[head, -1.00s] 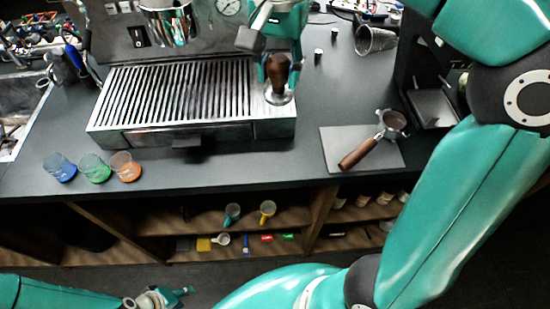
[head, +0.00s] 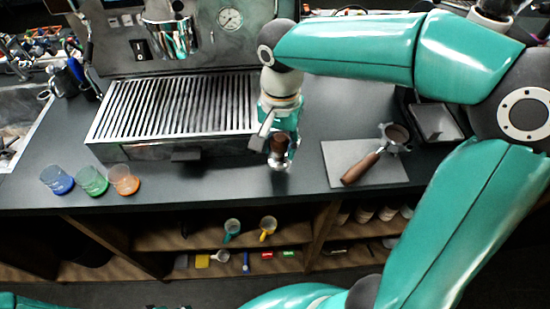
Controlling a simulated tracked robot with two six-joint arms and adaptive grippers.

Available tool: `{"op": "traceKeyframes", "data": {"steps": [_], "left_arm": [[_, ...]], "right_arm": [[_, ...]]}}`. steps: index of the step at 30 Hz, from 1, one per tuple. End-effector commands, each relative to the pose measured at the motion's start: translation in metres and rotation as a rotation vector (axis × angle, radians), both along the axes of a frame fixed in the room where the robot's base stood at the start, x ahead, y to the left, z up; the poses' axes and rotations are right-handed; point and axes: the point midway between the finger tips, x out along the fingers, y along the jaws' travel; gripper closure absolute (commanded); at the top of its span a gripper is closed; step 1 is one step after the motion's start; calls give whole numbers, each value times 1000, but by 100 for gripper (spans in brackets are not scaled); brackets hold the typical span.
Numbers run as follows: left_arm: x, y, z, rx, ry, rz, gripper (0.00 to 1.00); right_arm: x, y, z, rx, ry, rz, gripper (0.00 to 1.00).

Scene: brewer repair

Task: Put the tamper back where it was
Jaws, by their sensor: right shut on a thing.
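The tamper (head: 279,160) has a dark brown handle and a shiny metal base. My right gripper (head: 279,146) is shut on its handle and holds it upright at the right front of the drip tray, over the dark counter. I cannot tell whether its base touches the counter. The fingers and wrist partly cover the handle. My left gripper is not clearly in view; only a bit of my left arm shows at the bottom left edge.
The brewer's slatted drip tray (head: 122,148) is to the left. A portafilter (head: 362,166) lies on a grey mat (head: 340,152) to the right. Blue, green and orange glasses (head: 123,180) stand at the counter's front left. Open shelves (head: 160,240) with cups and small items are below.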

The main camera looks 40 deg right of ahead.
Motion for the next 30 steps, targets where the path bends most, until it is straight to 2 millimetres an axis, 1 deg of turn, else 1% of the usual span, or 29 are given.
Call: {"op": "traceKeyframes", "data": {"steps": [2,6,9,12,17,21,22,24,26,30], "left_arm": [[0,0,0,0,0,0,60],[0,0,-1,0,0,0,60],[0,0,-1,0,0,0,60],[0,0,-1,0,0,0,60],[0,0,-1,0,0,0,60],[0,0,-5,0,0,0,60],[0,0,-4,0,0,0,60],[0,0,-3,0,0,0,60],[0,0,-3,0,0,0,60],[0,0,-3,0,0,0,60]], "right_arm": [[0,0,-7,0,2,0,100],[-1,0,-28,0,5,0,100],[-1,0,-39,1,3,0,100],[0,0,-42,1,1,0,100],[0,0,-41,1,-1,0,100],[0,0,-45,0,0,0,100],[0,0,-44,1,1,0,55],[0,0,-43,0,1,0,43],[0,0,-43,0,1,0,35],[0,0,-43,0,1,0,35]]}}
